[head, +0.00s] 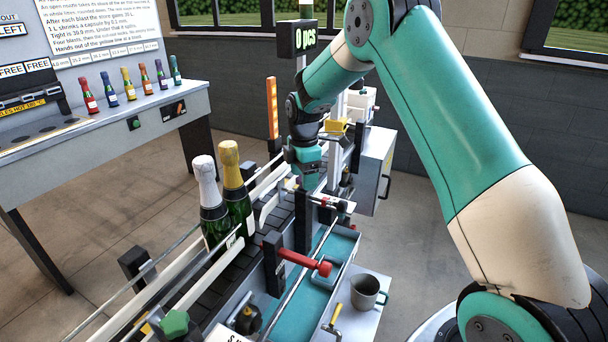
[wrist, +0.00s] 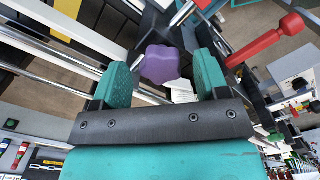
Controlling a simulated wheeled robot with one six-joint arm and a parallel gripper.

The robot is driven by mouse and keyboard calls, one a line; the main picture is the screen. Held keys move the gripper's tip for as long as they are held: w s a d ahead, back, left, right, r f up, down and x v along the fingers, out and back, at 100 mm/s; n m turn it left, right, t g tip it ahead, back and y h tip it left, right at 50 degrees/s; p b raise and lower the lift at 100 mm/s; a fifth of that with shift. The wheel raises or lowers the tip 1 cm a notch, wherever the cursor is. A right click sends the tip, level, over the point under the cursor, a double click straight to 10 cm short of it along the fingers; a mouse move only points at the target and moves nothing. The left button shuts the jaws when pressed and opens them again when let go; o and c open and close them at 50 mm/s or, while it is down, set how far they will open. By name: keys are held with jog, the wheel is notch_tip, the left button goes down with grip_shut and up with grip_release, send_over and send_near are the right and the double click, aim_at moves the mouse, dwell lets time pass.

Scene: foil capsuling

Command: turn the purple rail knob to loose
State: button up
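The purple rail knob (wrist: 160,65) is a lobed star-shaped knob in the wrist view, in the gap between the two teal fingers. My gripper (wrist: 163,72) is open, with a clear gap on each side of the knob; no contact shows. I cannot tell how deep the knob sits between the fingers. In the head view my gripper (head: 306,178) points down over the conveyor line, and the knob is hidden there. A loose or tight setting cannot be read.
A red-handled lever (head: 300,258) stands near the gripper, also seen in the wrist view (wrist: 268,40). Two bottles (head: 222,205) stand on the conveyor. A green knob (head: 175,323) is in front, a grey mug (head: 366,290) at right. Rails and posts crowd the gripper.

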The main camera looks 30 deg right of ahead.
notch_tip(320, 180, up, 18)
jog(key=b, duration=0.3)
jog(key=shift+f, duration=0.25)
dwell(0.3)
